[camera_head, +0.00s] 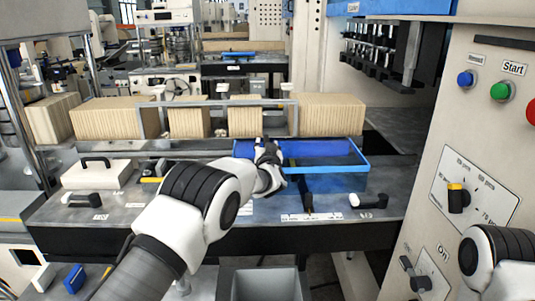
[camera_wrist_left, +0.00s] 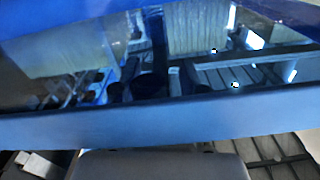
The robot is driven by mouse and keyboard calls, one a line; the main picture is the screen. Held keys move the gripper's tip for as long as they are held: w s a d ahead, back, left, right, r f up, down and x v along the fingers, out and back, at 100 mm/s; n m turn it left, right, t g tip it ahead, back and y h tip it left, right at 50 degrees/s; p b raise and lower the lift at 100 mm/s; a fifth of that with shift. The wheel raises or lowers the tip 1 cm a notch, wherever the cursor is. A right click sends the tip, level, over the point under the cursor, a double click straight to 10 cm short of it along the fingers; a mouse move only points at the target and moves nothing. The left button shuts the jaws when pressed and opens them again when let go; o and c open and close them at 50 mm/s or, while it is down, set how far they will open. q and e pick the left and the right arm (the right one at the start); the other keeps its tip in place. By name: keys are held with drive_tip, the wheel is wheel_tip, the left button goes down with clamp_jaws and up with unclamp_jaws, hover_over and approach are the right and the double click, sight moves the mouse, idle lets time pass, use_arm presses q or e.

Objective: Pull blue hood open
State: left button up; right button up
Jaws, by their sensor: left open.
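The blue hood (camera_head: 343,174) is a see-through box with a bright blue rim, on the grey machine bed at the middle of the head view. My left gripper (camera_head: 268,150) is at the hood's left part, overlapping it in the picture. The gripper is open; I cannot tell whether it touches the hood. In the left wrist view the hood's blue edge (camera_wrist_left: 150,120) runs across the picture, with its glossy see-through panel above. The left arm hides the hood's left front corner. My right gripper is out of view; only part of that arm shows at the lower right.
Stacks of brown kraft board (camera_head: 332,115) stand behind the hood, along a metal rail. A white block with a black handle (camera_head: 97,173) lies at left. A black-and-white lever (camera_head: 368,201) is at right. A control panel with a green Start button (camera_head: 501,91) stands at right.

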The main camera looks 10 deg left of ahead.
use_arm(q)
drive_tip(key=v, duration=1.1)
drive_tip(key=shift+a+f, duration=0.1)
